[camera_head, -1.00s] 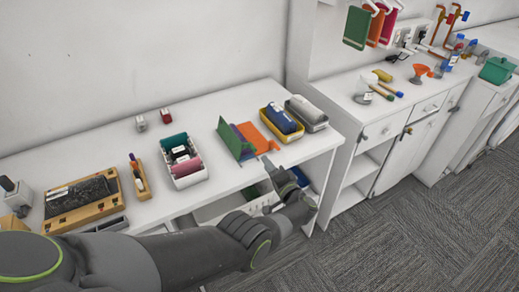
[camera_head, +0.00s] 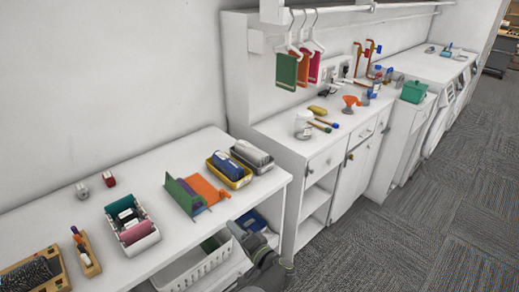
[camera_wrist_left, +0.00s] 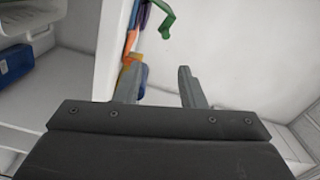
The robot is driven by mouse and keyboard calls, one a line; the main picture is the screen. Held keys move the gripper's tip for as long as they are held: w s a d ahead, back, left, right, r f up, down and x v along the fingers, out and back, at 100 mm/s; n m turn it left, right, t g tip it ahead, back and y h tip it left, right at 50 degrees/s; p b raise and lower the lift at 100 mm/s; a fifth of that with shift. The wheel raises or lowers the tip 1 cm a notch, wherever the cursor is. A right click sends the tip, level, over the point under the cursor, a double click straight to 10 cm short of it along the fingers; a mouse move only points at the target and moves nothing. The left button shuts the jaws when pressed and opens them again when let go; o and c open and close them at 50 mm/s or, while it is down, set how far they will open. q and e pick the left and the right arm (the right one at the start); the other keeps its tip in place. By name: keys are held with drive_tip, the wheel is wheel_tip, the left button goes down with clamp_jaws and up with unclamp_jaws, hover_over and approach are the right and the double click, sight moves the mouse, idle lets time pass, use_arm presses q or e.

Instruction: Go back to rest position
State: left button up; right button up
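My left gripper shows in the left wrist view (camera_wrist_left: 158,82), with its two fingers apart and nothing held between them. In the head view, part of my dark left arm is at the bottom centre, in front of the white table's (camera_head: 75,205) right end, near the lower shelf. The fingers are hard to make out there. My right gripper is in neither view.
A white basket (camera_head: 192,268) and blue items are on the shelf below the table. A green-and-orange holder (camera_head: 205,196), a yellow bin (camera_head: 229,170) and a white tray (camera_head: 132,226) stand on top. A white cabinet (camera_head: 325,165) adjoins it. Carpet (camera_head: 430,220) at right is clear.

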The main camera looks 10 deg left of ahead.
use_arm(q)
drive_tip(key=s+a+f+h+b, duration=0.2)
drive_tip(key=s+f+h, duration=0.3)
drive_tip(key=f, duration=0.6)
drive_tip(key=s+a+f+h+b, duration=0.25)
drive_tip(key=s+f, duration=0.35)
drive_tip(key=f, duration=0.4)
drive_tip(key=s+a+f+h+b, duration=0.15)
drive_tip(key=s+f+h, duration=0.35)
drive_tip(key=f, duration=0.6)
drive_tip(key=s+a+f+n+g+b, duration=0.1)
drive_tip(key=s+f, duration=0.4)
drive_tip(key=s, duration=0.7)
drive_tip(key=s+a+f+n+g+b, duration=0.1)
drive_tip(key=s+a+f+n+g, duration=0.2)
drive_tip(key=s, duration=1)
drive_tip(key=s+a+f+n+g+b, duration=0.1)
drive_tip(key=s+a+f+g, duration=0.5)
drive_tip(key=s, duration=0.6)
drive_tip(key=shift+s+a+f+n, duration=0.35)
drive_tip(key=shift+f+n, duration=0.05)
drive_tip(key=shift+f, duration=0.2)
